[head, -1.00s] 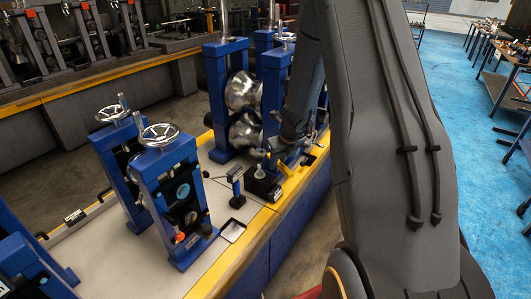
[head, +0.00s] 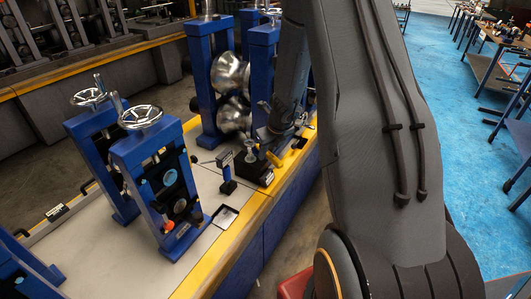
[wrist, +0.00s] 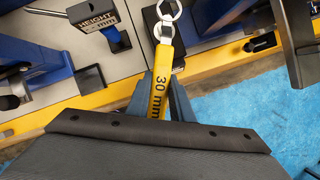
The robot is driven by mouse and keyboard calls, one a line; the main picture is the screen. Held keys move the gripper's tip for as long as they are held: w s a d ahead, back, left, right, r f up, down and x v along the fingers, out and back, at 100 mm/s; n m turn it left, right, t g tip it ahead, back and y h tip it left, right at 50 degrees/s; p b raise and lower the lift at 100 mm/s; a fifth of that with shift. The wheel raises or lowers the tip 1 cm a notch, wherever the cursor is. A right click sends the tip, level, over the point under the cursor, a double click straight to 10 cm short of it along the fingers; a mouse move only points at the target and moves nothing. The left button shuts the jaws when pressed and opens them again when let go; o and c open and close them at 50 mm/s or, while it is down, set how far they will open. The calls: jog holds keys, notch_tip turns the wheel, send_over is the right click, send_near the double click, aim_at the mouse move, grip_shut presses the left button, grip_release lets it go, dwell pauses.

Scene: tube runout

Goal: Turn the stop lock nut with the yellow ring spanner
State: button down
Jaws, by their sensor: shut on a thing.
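The yellow ring spanner (wrist: 160,88), marked 30 mm, stands out from my gripper in the wrist view. My gripper (wrist: 161,98) is shut on its handle, with a blue-grey finger on each side. The spanner's silver ring end (wrist: 163,30) lies over a black block at the top of the picture. A second silver ring shape touches it above; I cannot tell whether the ring is around the stop lock nut. In the head view my gripper (head: 266,134) is low beside the roller stands, over the bench edge, and its fingers are partly hidden.
A blue post labelled HEIGHT mm (wrist: 97,20) stands close on the left; it also shows in the head view (head: 226,168). Blue stands with handwheels (head: 155,185) and steel rollers (head: 230,75) are near.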

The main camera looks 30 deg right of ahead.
notch_tip(320, 180, down, 5)
jog(key=b, duration=0.6)
jog(key=shift+f+b, duration=0.1)
jog(key=shift+b, duration=0.2)
jog(key=shift+s+b, duration=0.15)
jog(key=shift+b, duration=0.2)
dwell(0.4)
